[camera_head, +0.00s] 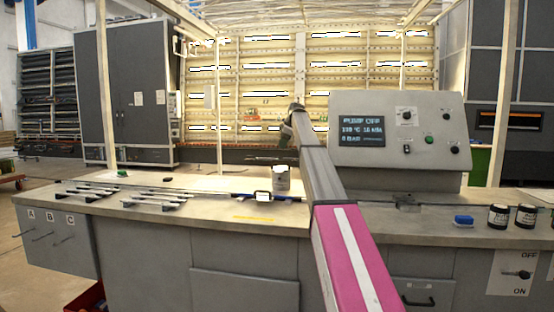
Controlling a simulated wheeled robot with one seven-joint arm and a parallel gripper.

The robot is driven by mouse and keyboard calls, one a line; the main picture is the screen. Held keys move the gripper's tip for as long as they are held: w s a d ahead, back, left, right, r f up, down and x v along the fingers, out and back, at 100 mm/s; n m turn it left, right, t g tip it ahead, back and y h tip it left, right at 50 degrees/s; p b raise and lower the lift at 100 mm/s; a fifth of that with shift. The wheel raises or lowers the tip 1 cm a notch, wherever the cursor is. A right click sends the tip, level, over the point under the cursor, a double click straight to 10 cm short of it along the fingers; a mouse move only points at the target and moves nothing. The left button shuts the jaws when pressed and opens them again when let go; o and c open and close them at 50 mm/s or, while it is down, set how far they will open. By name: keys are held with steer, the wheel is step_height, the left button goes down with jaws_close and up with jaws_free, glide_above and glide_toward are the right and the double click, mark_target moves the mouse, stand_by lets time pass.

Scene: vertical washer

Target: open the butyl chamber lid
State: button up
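No part in view is clearly marked as the butyl chamber lid. A small white and grey can (281,180) stands on the bench top, left of my arm. A low fixture with a blue handle-like part (263,196) lies on the bench just in front of the can. My arm, with a pink section, reaches up and away over the bench. Its far end bends down toward the can, where my gripper (272,160) shows as a small dark shape above and beside it. The fingers are too small to make out, and I cannot tell whether they touch anything.
A grey control box (395,140) with a screen and knobs stands on the bench right of my arm. Metal bars (110,190) lie at the left. The front bench top between is mostly clear.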

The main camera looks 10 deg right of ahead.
steer(key=x, duration=0.9)
steer(key=shift+a+f, duration=0.1)
jaws_close()
